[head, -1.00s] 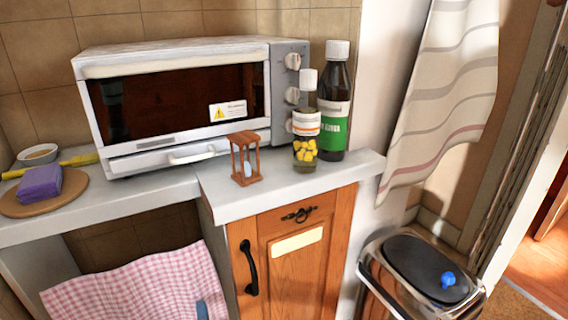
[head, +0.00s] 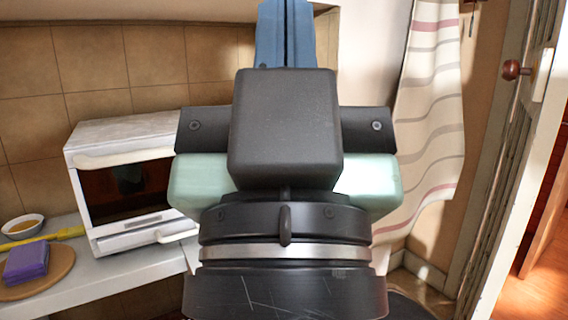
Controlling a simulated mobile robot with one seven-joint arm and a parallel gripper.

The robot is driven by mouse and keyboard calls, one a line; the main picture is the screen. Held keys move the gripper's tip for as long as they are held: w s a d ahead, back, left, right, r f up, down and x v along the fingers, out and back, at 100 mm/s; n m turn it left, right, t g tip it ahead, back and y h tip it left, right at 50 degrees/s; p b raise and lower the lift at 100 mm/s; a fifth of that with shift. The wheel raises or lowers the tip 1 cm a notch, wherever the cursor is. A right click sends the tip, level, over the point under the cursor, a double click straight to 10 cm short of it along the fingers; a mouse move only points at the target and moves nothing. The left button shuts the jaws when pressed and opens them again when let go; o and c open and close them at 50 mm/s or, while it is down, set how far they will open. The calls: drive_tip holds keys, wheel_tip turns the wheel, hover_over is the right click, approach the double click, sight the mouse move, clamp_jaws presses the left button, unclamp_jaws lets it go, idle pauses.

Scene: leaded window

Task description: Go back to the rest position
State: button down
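My gripper (head: 286,28) stands large and close in the middle of the head view, pointing up the picture. Its two blue fingers lie side by side with only a thin dark line between them, so it looks shut. The ends of the fingers run out of the top of the picture, and I see nothing held between them. The dark gripper body and wrist below hide the middle of the scene, including the right part of the oven and the counter beside it.
A white toaster oven (head: 121,157) stands on the grey counter (head: 128,266) at left. A purple block (head: 26,259) lies on a round wooden board (head: 60,262), near a small bowl (head: 22,226). A striped curtain (head: 428,130) and a door with a knob (head: 513,70) are at right.

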wheel_tip(320, 180, up, 22)
drive_tip(key=p, duration=2)
drive_tip(key=shift+r, duration=0.25)
drive_tip(key=shift+a, duration=0.1)
